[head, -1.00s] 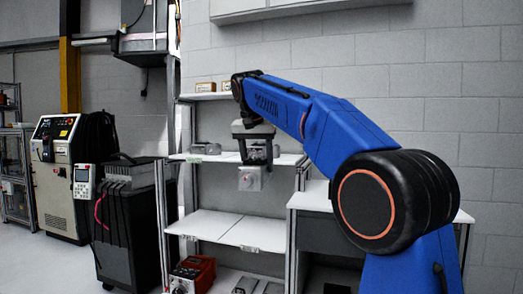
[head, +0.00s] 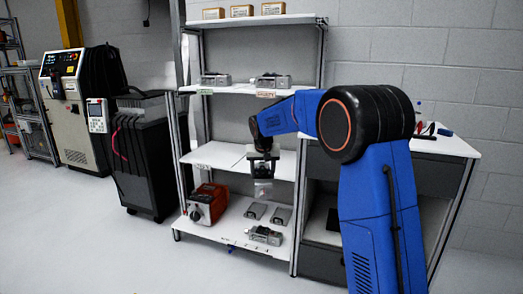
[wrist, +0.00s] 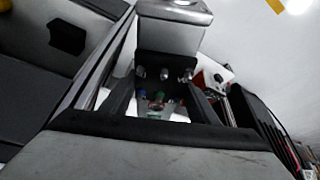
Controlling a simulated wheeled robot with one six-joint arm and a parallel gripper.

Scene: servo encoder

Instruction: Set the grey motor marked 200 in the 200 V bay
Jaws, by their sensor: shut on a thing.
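My gripper (head: 263,170) is shut on a grey motor (head: 263,189), which hangs below it in front of the rack, between the middle and bottom shelves. In the wrist view the motor's grey body (wrist: 172,36) sits at the top between the fingers, with small metal pins below it. Its marking cannot be read. The rack's upper shelf (head: 240,90) bears a grey motor at left (head: 215,80) and another at right (head: 270,81). A third grey unit (head: 264,236) lies on the bottom shelf. Shelf labels are too small to read, so I cannot tell which bay is 200 V.
The middle shelf (head: 222,154) looks mostly bare. A bench (head: 455,146) stands at right. A black cabinet (head: 145,155) stands left of the rack.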

